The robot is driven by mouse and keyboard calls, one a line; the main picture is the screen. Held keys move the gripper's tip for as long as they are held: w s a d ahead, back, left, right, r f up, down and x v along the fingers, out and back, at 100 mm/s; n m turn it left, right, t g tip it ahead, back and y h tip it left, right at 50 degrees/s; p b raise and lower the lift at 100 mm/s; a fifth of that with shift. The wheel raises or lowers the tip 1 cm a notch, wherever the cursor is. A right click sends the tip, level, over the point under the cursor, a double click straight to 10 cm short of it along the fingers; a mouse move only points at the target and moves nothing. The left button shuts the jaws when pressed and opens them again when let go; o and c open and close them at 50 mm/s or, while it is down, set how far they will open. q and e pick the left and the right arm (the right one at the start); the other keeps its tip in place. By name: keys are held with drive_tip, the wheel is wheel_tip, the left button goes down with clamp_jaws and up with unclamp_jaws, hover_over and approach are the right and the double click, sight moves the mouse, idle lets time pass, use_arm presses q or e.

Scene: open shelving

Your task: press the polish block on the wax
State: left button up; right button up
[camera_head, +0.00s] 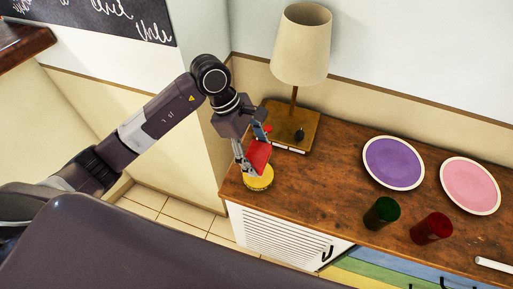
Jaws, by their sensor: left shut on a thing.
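My left gripper (250,157) reaches down from the left over the wooden cabinet top and is shut on a red block, which I take as the polish block (259,156). The block is tilted. A round yellow piece, which I take as the wax (261,183), lies near the left end of the cabinet top, right below the block and fingers. The block's lower edge and a fingertip overlap the wax in the picture; I cannot tell whether they touch it. My right gripper is not in view.
A lamp (302,45) on a wooden base stands just behind the gripper, close to it. Further right on the cabinet top (325,180) are a purple plate (393,162), a pink plate (470,186), a green cup (380,214), a red cup (431,229) and a white stick (494,265).

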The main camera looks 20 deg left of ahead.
sight(258, 163)
use_arm(q)
drive_tip(key=shift+b+x, duration=0.4)
drive_tip(key=shift+x, duration=0.5)
drive_tip(key=shift+w+f, duration=0.1)
drive_tip(key=shift+f, duration=0.2)
wheel_tip(258, 163, down, 3)
drive_tip(key=shift+a+r+b, duration=0.1)
drive_tip(key=shift+r+b, duration=0.05)
drive_tip(key=shift+b, duration=0.6)
drive_tip(key=shift+f, duration=0.45)
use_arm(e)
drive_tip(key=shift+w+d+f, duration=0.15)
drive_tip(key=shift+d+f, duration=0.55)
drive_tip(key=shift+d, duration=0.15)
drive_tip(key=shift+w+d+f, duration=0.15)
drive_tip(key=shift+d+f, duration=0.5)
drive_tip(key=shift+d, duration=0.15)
use_arm(q)
drive_tip(key=shift+f+b, duration=0.4)
drive_tip(key=shift+b, duration=0.15)
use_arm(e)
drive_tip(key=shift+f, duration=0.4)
use_arm(q)
drive_tip(key=shift+f, duration=0.15)
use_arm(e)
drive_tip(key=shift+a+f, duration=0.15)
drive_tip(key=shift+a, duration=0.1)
